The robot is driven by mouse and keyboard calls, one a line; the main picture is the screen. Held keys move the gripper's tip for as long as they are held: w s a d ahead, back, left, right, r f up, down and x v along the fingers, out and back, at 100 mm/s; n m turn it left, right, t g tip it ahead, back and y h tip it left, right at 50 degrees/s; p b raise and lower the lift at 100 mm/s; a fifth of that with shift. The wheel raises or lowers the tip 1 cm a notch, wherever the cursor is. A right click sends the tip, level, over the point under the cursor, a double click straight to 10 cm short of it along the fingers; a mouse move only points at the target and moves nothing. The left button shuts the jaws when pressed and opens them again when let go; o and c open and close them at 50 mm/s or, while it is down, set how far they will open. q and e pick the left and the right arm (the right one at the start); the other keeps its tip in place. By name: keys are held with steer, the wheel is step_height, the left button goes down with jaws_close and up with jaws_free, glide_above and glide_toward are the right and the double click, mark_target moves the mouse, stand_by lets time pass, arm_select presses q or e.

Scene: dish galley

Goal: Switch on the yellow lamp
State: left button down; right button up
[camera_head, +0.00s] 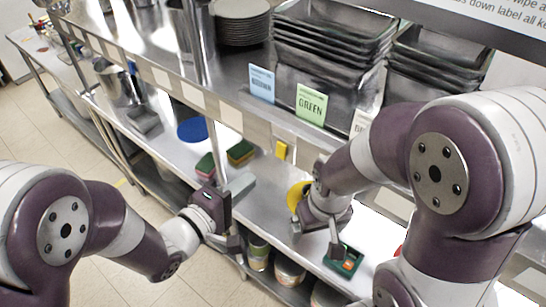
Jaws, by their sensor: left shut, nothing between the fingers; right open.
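No thing is plainly recognisable as a yellow lamp. A yellow round thing (297,195) lies on the steel counter, partly hidden by my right gripper; I cannot tell whether it is a lamp. A small yellow block (281,150) is at the counter's back edge. A dark green box (348,262) with small coloured parts on top sits near the front edge, close to a finger of my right gripper; I cannot tell if they touch. My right gripper (315,234) is open, pointing down over the counter. My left gripper (238,243) is shut and empty near the front edge.
Green-topped sponges (240,152), a blue disc (193,130) and a grey block (240,187) lie on the counter left of my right gripper. Cans (289,270) stand below the front edge. The shelf above holds trays (330,60), plates (241,22) and a green card (311,105).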

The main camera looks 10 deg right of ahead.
mark_target(279, 156)
arm_select(q)
steer(key=p+x, duration=0.3)
steer(key=x, duration=0.6)
steer(key=shift+r, duration=0.1)
steer(key=shift+s+a, duration=0.15)
steer(key=shift+b, duration=0.45)
